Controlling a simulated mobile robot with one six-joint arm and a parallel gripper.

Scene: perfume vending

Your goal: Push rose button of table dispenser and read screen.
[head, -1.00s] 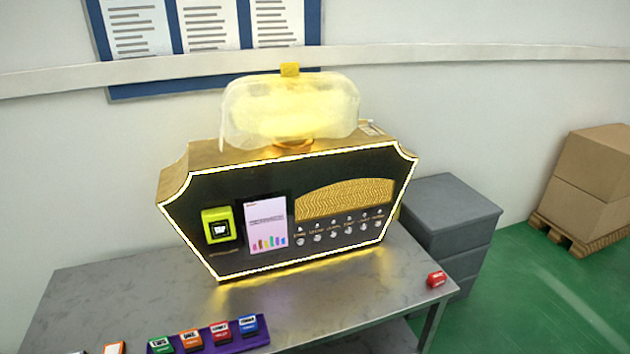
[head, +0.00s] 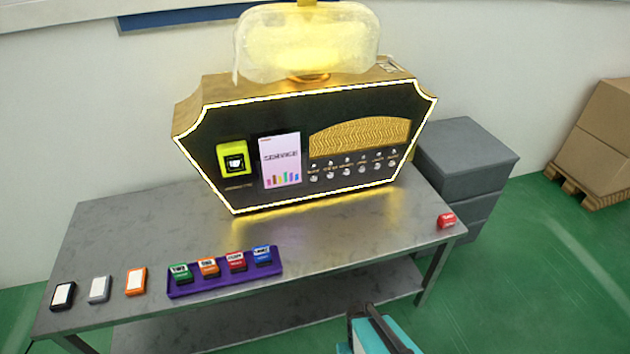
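The table dispenser (head: 300,190) stands on the metal table, a black panel with a lit, glowing outline and a large pale yellow bottle-shaped top (head: 305,45). Its small screen (head: 280,160) shows a heading and coloured bars; the text is too small to read. A row of several small round silver buttons (head: 346,172) sits right of the screen, under a gold wavy panel. Their labels are too small to tell which is rose. What looks like my gripper (head: 368,312), dark with a teal and white body, shows at the bottom edge, well apart from the dispenser; its fingers are unclear.
A yellow-green reader (head: 236,158) is left of the screen. A purple tray (head: 225,283) holds several coloured blocks at the table's front. Black, grey and orange blocks lie left of it, a red block (head: 447,221) at the right edge. A grey cabinet (head: 465,160) stands behind.

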